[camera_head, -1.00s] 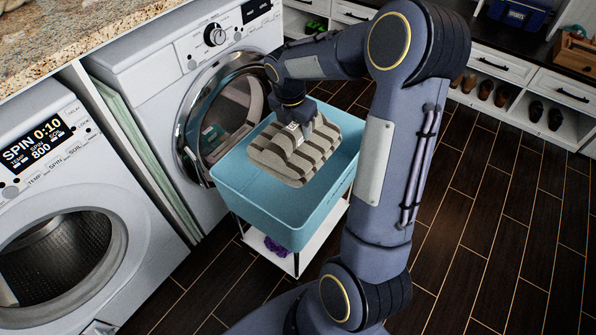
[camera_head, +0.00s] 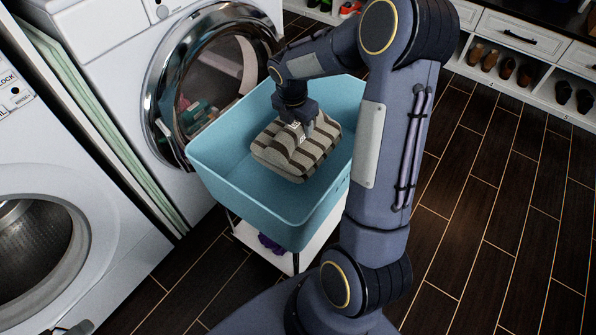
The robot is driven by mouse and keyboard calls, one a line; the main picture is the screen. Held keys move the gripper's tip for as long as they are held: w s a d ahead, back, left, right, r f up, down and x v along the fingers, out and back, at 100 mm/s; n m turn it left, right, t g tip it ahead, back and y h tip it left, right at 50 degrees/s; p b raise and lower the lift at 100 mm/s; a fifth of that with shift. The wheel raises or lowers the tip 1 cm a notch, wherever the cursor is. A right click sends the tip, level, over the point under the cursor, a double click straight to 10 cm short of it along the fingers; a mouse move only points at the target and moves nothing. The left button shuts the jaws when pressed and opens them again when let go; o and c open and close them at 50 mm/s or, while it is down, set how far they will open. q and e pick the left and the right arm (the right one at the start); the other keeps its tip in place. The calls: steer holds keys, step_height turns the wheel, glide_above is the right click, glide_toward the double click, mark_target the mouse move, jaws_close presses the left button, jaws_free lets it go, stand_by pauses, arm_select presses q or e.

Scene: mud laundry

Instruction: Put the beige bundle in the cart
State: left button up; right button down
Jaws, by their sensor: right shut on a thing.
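The beige bundle (camera_head: 292,157), striped with darker bands, is inside the blue tub of the cart (camera_head: 222,183), below the rim level. My right gripper (camera_head: 303,130) is shut on the top of the bundle and reaches down into the tub. Whether the bundle touches the tub floor I cannot tell for sure. Part of the tub's right side is hidden behind my right arm. My left gripper is not in view.
A washer with an open round door (camera_head: 200,85) stands just behind and left of the cart. Another washer (camera_head: 50,240) is at the left. A purple item (camera_head: 270,243) lies on the cart's lower shelf. Shoes (camera_head: 505,68) sit in a white cabinet. The dark floor at right is clear.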

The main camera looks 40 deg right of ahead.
step_height(320, 180, down, 10)
steer(key=b, duration=0.3)
steer(key=shift+f, duration=0.15)
steer(key=c, duration=0.6)
jaws_free()
steer(key=shift+c, duration=0.2)
